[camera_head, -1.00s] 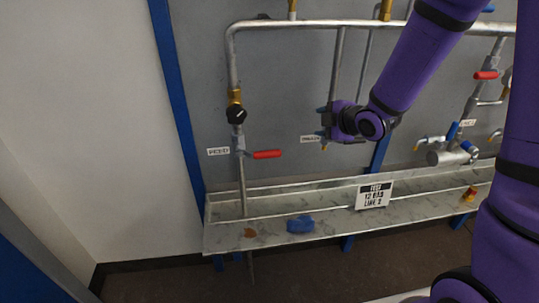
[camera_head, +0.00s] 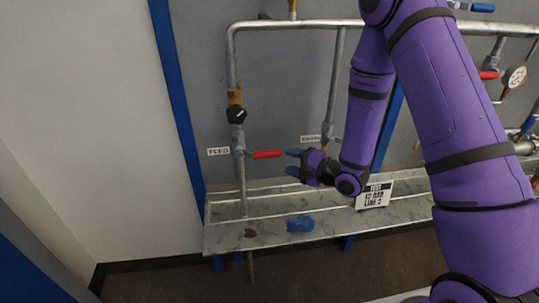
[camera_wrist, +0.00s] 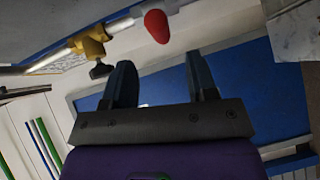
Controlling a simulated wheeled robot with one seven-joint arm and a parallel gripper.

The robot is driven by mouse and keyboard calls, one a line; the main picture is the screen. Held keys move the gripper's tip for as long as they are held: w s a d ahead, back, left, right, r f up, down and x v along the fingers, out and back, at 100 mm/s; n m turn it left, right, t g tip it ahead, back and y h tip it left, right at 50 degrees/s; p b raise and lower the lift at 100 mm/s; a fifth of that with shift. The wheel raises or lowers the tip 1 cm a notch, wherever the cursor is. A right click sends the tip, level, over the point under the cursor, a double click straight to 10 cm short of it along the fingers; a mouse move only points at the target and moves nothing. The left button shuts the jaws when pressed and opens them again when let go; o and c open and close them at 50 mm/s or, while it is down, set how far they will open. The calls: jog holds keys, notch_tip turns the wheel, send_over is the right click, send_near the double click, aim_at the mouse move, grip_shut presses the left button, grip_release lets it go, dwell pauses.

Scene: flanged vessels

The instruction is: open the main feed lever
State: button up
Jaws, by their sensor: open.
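The red feed lever (camera_head: 266,154) sticks out to the right, level, from a valve on the vertical pipe at the left. A label reading FEED (camera_head: 219,151) is left of the valve. My gripper (camera_head: 291,161) is open, its blue-grey fingers pointing left toward the lever's free end, with a small gap between them. In the wrist view the lever's rounded red end (camera_wrist: 157,26) shows beyond the two spread fingers (camera_wrist: 161,72). Nothing is between the fingers.
A black knob (camera_head: 236,115) sits higher on the feed pipe. Below, a marbled shelf (camera_head: 340,215) holds a blue object (camera_head: 300,224) and a sign (camera_head: 374,196). A second labelled pipe (camera_head: 335,90) rises behind my gripper. A gauge (camera_head: 515,77) is at the right.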

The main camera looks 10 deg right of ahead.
aim_at(274, 156)
jog(key=x, duration=0.8)
jog(key=shift+w+a, duration=0.15)
jog(key=shift+w, duration=0.05)
grip_shut()
